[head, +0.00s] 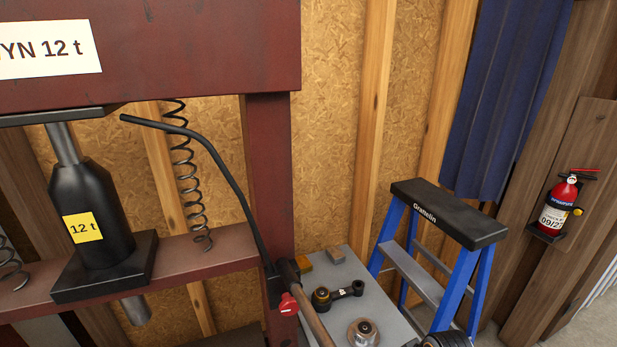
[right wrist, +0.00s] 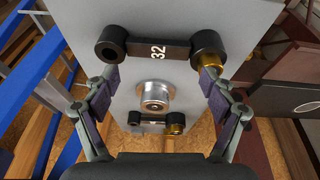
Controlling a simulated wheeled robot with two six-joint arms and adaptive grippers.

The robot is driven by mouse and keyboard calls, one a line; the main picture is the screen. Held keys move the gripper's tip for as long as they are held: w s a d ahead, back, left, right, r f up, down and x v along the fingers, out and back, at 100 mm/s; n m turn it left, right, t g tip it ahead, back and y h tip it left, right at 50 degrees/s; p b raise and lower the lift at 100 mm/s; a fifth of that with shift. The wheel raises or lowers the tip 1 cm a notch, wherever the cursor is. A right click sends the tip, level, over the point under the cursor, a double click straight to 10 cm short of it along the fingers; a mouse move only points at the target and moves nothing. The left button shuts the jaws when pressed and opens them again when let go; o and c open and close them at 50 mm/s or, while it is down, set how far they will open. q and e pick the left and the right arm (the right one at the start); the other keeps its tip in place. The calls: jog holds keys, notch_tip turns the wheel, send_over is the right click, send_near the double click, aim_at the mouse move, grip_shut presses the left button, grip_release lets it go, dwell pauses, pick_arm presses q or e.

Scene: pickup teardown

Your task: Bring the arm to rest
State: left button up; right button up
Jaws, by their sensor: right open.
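My right gripper (right wrist: 159,80) shows in the right wrist view with its two fingers spread wide apart. Nothing is held between them. Below it lies the grey bench top (right wrist: 205,15). A black link arm marked 32 (right wrist: 155,49) lies across the top of that view, with a brass bushing at its right end. A silver round part (right wrist: 154,96) sits between the fingers in the picture, and a second black link arm (right wrist: 152,127) lies beyond it. In the head view neither gripper can be clearly made out. My left gripper is out of view.
The red press frame (head: 270,170) with its black 12 t jack (head: 98,205) and lever (head: 205,145) stands at left. A blue stepladder (head: 450,212) is right of the bench, and a fire extinguisher (head: 558,205) hangs at far right.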

jog(key=s+d+m+h, duration=0.2)
jog(key=s+m, duration=0.2)
jog(key=s, duration=0.8)
notch_tip(320, 180, down, 28)
jog(key=s+d+g, duration=0.1)
jog(key=s+d, duration=0.1)
jog(key=d, duration=0.1)
jog(key=s+d+f+g+b, duration=0.1)
jog(key=s+f, duration=1.5)
jog(key=s, duration=0.2)
jog(key=shift+s, duration=0.25)
jog(key=shift+f, duration=0.1)
